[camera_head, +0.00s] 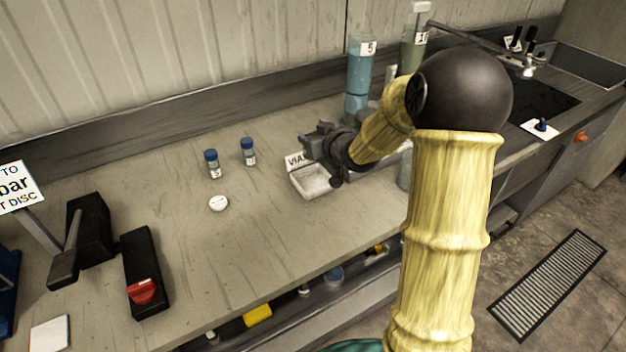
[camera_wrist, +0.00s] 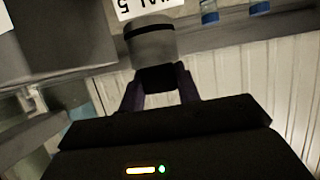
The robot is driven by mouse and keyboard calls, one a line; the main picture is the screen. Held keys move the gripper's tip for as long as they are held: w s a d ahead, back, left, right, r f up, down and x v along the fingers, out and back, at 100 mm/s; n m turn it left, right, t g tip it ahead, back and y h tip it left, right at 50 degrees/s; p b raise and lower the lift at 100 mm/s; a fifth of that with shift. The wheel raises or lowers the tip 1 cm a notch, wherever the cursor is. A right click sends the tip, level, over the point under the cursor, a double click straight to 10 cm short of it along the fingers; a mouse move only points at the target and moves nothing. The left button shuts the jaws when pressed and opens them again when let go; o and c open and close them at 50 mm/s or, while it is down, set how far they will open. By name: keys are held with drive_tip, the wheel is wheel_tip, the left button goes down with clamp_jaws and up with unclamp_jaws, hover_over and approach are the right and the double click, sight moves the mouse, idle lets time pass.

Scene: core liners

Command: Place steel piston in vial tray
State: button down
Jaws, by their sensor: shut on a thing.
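The vial tray (camera_head: 318,193) is a pale, shallow, open box on the bench, with a white "VIALS" sign (camera_head: 294,160) behind it. My gripper (camera_head: 316,146) is just above and behind the tray's right part. In the wrist view my gripper (camera_wrist: 158,78) is shut on the steel piston (camera_wrist: 153,45), a grey cylinder with a dark band near one end. In the head view I cannot make out the piston against the dark gripper. The sign also shows in the wrist view (camera_wrist: 146,7), beyond the piston.
Two blue-capped vials (camera_head: 212,164) (camera_head: 248,152) and a white disc (camera_head: 218,203) stand left of the tray. A blue tall cylinder (camera_head: 358,72) stands behind my arm. A black device with a red knob (camera_head: 142,290) is at the front left. The bench between is clear.

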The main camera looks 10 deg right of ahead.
wheel_tip(320, 180, down, 6)
drive_tip(key=shift+r, duration=0.1)
drive_tip(key=shift+f, duration=1.95)
drive_tip(key=shift+f+b, duration=0.2)
drive_tip(key=shift+b, duration=0.2)
drive_tip(key=c, duration=1)
unclamp_jaws()
drive_tip(key=shift+r, duration=0.15)
drive_tip(key=v, duration=1.2)
drive_tip(key=shift+r, duration=0.1)
